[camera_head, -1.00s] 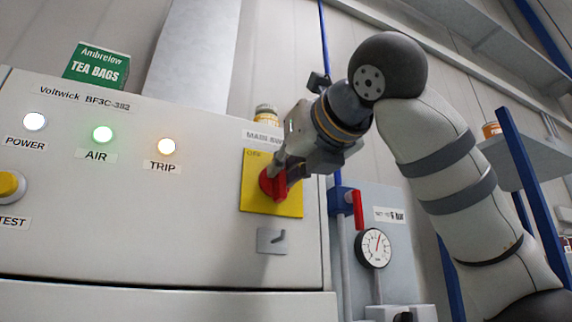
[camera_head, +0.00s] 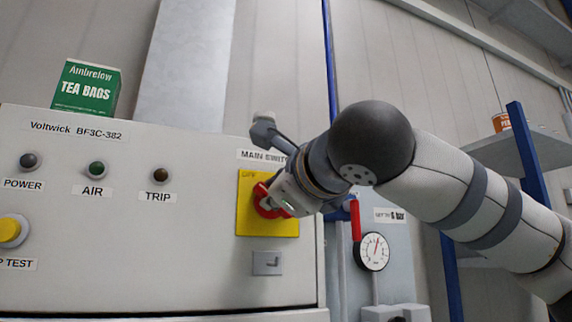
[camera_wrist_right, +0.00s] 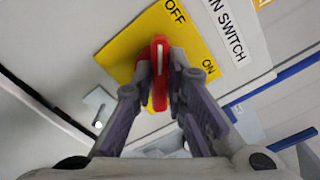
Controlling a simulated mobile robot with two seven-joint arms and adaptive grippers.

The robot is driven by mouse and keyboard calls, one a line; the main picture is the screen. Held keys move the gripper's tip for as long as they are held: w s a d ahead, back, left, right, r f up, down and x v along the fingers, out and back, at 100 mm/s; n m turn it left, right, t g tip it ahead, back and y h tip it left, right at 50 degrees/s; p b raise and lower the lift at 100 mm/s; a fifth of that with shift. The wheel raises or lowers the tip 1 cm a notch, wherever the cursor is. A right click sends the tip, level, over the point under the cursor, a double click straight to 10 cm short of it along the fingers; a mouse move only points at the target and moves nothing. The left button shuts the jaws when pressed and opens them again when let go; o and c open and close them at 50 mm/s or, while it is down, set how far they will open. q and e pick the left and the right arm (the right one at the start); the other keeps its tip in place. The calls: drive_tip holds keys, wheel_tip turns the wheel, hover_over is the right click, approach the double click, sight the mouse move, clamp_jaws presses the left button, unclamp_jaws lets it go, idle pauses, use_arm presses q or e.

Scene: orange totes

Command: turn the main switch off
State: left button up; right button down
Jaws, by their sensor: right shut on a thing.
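The main switch is a red rotary handle (camera_head: 263,201) on a yellow plate (camera_head: 249,223), on the front of the pale cabinet. My right gripper (camera_head: 274,203) is shut on this handle. In the right wrist view, the two fingers (camera_wrist_right: 161,80) flank the red handle (camera_wrist_right: 160,50). There its white-marked end points up towards the OFF label (camera_wrist_right: 175,12); the ON label (camera_wrist_right: 208,66) lies to the right. The POWER (camera_head: 28,160), AIR (camera_head: 96,168) and TRIP (camera_head: 160,175) lamps are dark. My left gripper is not in view.
A grey hasp (camera_head: 267,263) sits below the yellow plate. A red-handled valve (camera_head: 355,220) and a pressure gauge (camera_head: 372,252) are close on the right, under my right arm. A tea bags box (camera_head: 87,88) stands on the cabinet. A yellow button (camera_head: 10,231) is at far left.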

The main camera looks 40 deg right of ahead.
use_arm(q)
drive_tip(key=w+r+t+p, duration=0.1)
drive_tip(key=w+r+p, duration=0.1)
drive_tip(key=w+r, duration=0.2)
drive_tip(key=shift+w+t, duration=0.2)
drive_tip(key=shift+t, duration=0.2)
use_arm(e)
drive_tip(key=shift+a+f+n, duration=0.1)
drive_tip(key=shift+f+n, duration=0.05)
drive_tip(key=shift+n, duration=3.45)
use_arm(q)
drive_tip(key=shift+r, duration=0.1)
use_arm(e)
drive_tip(key=c, duration=1.6)
unclamp_jaws()
drive_tip(key=v, duration=1.2)
drive_tip(key=shift+f, duration=0.1)
